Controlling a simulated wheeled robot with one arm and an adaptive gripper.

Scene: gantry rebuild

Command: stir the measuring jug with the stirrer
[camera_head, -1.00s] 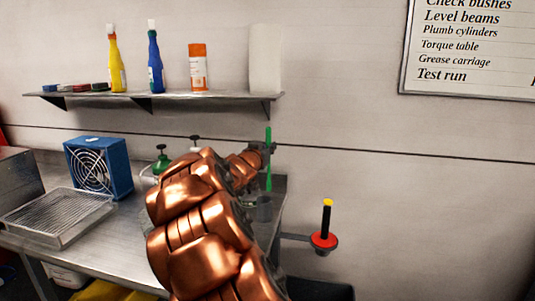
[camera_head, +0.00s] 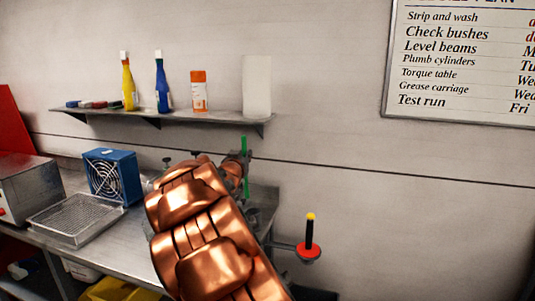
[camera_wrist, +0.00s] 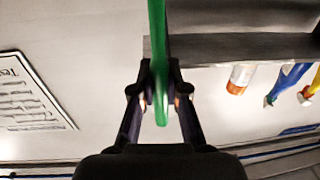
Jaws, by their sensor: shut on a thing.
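The stirrer is a thin green rod (camera_head: 244,145), about upright, near the right end of the bench. My gripper (camera_head: 239,163) is shut on it, with green showing above and below the jaws. In the wrist view the green stirrer (camera_wrist: 157,40) runs between the fingertips of my gripper (camera_wrist: 160,98). I cannot make out the measuring jug for sure. My copper-coloured arm covers much of the bench's right part, and only a dim grey shape shows beside it under the stirrer. Whether the stirrer's lower end is inside anything, I cannot tell.
A blue fan box (camera_head: 111,178) and a wire-topped tray (camera_head: 76,219) stand on the bench's left. A wall shelf (camera_head: 190,119) with bottles is above. A red disc with a black, yellow-tipped post (camera_head: 309,232) sits off the bench's right end.

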